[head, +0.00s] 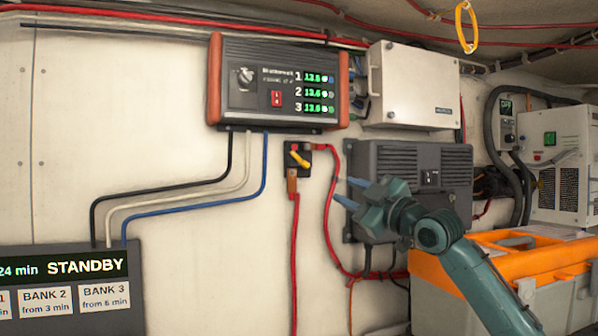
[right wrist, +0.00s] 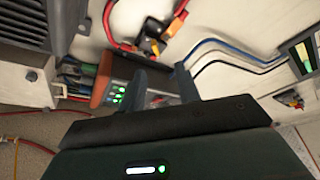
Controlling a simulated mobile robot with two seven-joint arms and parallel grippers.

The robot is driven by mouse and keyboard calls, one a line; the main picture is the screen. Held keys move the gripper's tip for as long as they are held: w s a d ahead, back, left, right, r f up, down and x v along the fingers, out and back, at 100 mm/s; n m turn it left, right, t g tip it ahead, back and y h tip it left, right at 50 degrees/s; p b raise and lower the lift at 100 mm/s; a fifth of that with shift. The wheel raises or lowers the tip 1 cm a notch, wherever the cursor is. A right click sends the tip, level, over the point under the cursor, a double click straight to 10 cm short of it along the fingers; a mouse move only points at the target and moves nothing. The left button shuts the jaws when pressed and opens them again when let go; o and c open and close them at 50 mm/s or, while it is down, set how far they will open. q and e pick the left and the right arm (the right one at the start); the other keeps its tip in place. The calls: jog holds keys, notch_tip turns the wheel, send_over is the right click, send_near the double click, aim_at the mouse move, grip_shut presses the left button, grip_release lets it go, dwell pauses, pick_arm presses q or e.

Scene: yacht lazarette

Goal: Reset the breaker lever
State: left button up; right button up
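The breaker (head: 297,170) is a small black block on the white wall, with red cables at its terminals. Its yellow lever (head: 299,159) lies tilted, running from upper left to lower right. In the right wrist view the breaker's yellow lever (right wrist: 154,46) shows near the top, beyond the fingers. My right gripper (head: 350,192) is open and empty, to the right of the breaker and slightly lower in the head view, apart from it. Its two spread fingers also show in the right wrist view (right wrist: 164,84). My left gripper is out of view.
Above the breaker hangs a charger (head: 277,84) with green readouts. A grey finned box (head: 430,165) is behind my right gripper. A red cable (head: 328,225) loops beside the breaker. A STANDBY panel (head: 70,300) is at lower left. An orange-lidded case (head: 530,262) stands right.

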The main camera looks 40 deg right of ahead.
aim_at(308, 166)
jog(key=p+x, duration=0.2)
jog(key=x, duration=0.2)
jog(key=r+p+x, duration=0.1)
jog(key=p+x, duration=0.2)
jog(key=x, duration=0.1)
jog(key=r+p+x, duration=0.1)
jog(key=p+x, duration=0.2)
jog(key=x, duration=0.1)
jog(key=shift+w+d+r, duration=0.1)
jog(key=shift+w+d, duration=0.05)
jog(key=shift+d, duration=0.05)
jog(key=shift+w+p, duration=0.35)
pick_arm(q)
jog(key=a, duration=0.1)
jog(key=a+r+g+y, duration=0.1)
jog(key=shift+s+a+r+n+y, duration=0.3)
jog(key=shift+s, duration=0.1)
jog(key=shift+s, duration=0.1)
pick_arm(e)
grip_shut()
